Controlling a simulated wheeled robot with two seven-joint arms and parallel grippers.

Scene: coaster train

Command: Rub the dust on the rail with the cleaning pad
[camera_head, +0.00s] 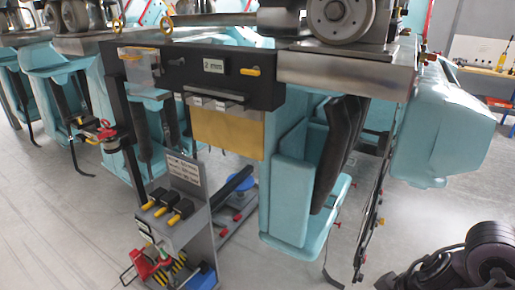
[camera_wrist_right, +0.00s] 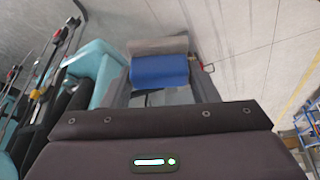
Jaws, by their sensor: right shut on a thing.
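The cleaning pad (camera_wrist_right: 160,71), blue with a grey-brown layer, is in the right wrist view. My right gripper (camera_wrist_right: 163,82) is shut on it, with a dark finger at each side. In the head view, my dark right arm is at the bottom right, low and well away from the rail; the pad cannot be made out there. A grey metal rail (camera_head: 345,71) runs under a wheel at the top centre-right. I cannot make out the dust on it. My left gripper is not in view.
A dark beam (camera_head: 190,66) with labels and yellow handles joins the rail's left end. Teal seats (camera_head: 295,190) hang below. A grey tool stand (camera_head: 200,205) is on the floor at lower left. A yellow-topped bench (camera_head: 485,55) stands far right. Floor around my right arm is clear.

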